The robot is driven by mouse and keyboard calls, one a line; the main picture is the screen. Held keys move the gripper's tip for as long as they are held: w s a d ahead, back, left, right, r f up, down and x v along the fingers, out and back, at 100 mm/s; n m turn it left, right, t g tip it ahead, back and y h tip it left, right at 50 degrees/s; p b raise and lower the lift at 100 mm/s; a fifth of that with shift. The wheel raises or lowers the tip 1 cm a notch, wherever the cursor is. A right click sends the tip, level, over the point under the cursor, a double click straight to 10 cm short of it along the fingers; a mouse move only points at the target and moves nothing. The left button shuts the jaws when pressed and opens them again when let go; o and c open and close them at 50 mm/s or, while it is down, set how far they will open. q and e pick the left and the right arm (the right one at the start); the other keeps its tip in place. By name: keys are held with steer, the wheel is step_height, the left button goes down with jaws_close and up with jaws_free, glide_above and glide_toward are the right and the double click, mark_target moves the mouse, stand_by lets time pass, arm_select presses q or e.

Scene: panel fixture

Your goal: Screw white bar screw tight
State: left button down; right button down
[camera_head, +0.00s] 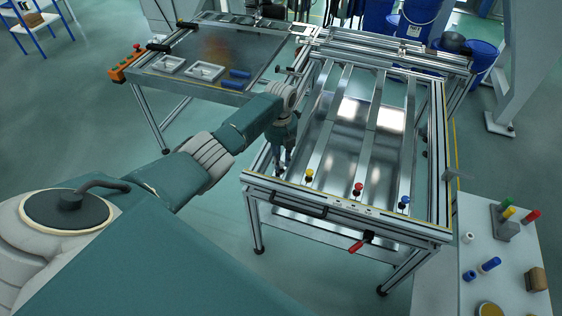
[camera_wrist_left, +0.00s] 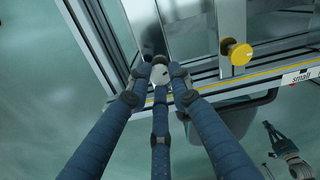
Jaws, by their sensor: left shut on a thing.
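The white bar screw (camera_wrist_left: 160,74) is at the corner of the panel fixture (camera_head: 350,212), with its pale round head between the fingers in the left wrist view. My left gripper (camera_head: 280,168) reaches down to the fixture's front left corner. In the left wrist view its three blue fingers (camera_wrist_left: 160,85) are shut around the white screw head. The gripper hides most of the screw in the head view. My right gripper is not in view.
Yellow (camera_head: 309,174), red (camera_head: 358,188) and blue (camera_head: 404,201) screws stand along the front rail. A red-handled clamp (camera_head: 358,245) hangs below it. A side table (camera_head: 485,270) at right holds coloured pegs. A workbench (camera_head: 230,50) stands behind left.

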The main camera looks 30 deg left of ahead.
arm_select(q)
steer(key=shift+a+f+m+b, duration=0.15)
steer(key=shift+m+b, duration=0.4)
steer(key=shift+m, duration=0.25)
steer(key=shift+s+f+m+b, duration=0.1)
steer(key=shift+m+b, duration=0.7)
steer(key=shift+b, duration=0.05)
steer(key=shift+s+m+b, duration=0.1)
steer(key=shift+m+b, duration=0.8)
steer(key=shift+b, duration=0.45)
steer(key=shift+a, duration=0.1)
steer(key=c, duration=1.6)
jaws_free()
steer(key=shift+s+r, duration=0.1)
steer(key=shift+r, duration=0.1)
steer(key=shift+c, duration=0.2)
steer(key=shift+o, duration=0.4)
steer(key=shift+r, duration=0.15)
